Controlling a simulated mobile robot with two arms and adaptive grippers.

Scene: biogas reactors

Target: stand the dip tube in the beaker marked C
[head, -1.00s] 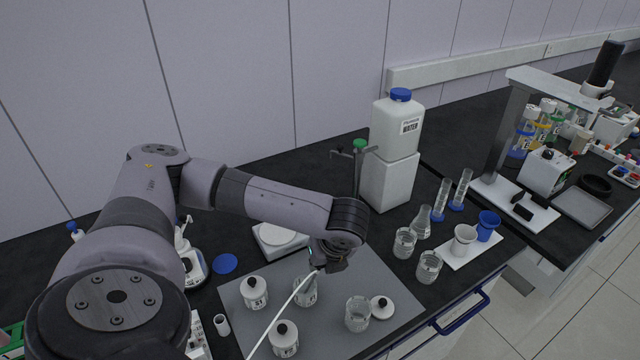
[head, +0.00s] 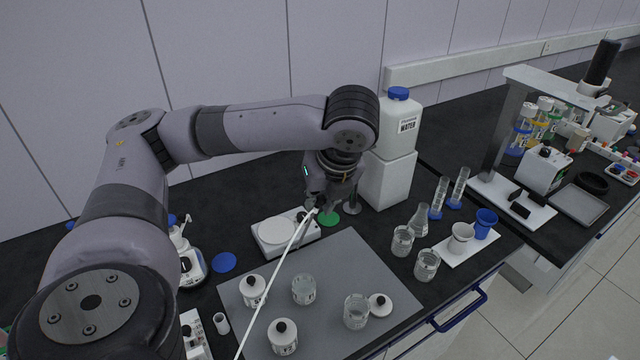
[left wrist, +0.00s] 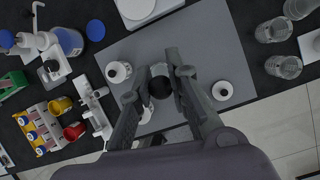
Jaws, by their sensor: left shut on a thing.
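My left gripper (head: 322,206) is raised above the back of the grey mat, in front of the white water container. It is shut on the dip tube (head: 275,285), a long thin white tube that slants down to the left and leaves the head view at the bottom edge. In the left wrist view a dark round thing (left wrist: 160,87) shows between the fingers; I cannot tell what it is. Two glass beakers stand on the mat, a left one (head: 303,290) and a right one (head: 356,312). Their markings are too small to read. My right gripper is not in view.
White black-topped bottles (head: 253,291) (head: 283,338) stand on the left of the mat (head: 335,262). A white lid (head: 379,306) lies beside the right beaker. A balance (head: 284,236) stands behind. More glassware (head: 403,241) and a white tray (head: 455,257) stand to the right.

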